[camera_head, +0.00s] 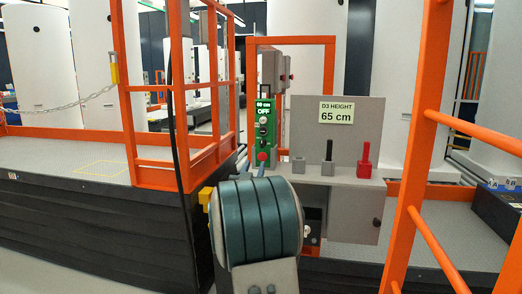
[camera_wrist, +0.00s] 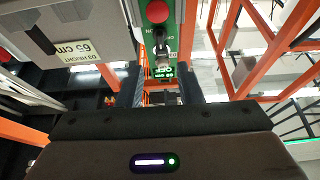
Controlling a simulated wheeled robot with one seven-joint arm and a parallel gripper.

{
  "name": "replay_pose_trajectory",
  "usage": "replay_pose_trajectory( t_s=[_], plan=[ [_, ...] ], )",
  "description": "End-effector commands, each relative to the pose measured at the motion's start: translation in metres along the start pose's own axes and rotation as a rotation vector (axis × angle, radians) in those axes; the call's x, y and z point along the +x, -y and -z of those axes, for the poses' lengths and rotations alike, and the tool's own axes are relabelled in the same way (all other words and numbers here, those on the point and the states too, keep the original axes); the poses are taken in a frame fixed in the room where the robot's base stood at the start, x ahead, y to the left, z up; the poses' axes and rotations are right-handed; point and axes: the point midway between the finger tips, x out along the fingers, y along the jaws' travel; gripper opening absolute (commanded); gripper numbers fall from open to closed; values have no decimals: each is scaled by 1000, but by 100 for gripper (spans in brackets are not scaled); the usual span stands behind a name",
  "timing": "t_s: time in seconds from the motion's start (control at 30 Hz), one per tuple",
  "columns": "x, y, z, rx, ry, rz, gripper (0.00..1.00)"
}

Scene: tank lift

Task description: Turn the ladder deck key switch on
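The green control panel (camera_head: 266,133) stands left of the grey height board in the head view, its label reading OFF. A small pale key switch (camera_head: 263,120) sits on it, above a red button (camera_head: 262,156). In the wrist view the panel (camera_wrist: 178,14) appears upside down, with the red button (camera_wrist: 157,11) at top and the grey key switch (camera_wrist: 161,50) below it. My gripper (camera_wrist: 160,78) is open, its two dark blue fingers apart and pointing at the panel. The key switch shows in line with the gap; I see no contact. In the head view my wrist hides most of the gripper.
A grey board (camera_head: 352,145) reading "D3 HEIGHT 65 cm" stands right of the panel, above a shelf (camera_head: 338,174) with grey, black and red levers. Orange railings (camera_head: 127,90) stand left, and another orange frame (camera_head: 408,170) stands close on the right.

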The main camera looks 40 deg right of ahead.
Motion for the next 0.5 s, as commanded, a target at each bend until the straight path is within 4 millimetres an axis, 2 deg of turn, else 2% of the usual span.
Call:
replay_pose_trajectory(
  t_s=[0.2,0.5],
  plan=[
    [39,0,-1,-1,-1,0,33],
    [86,0,-1,0,0,0,33]
  ],
)
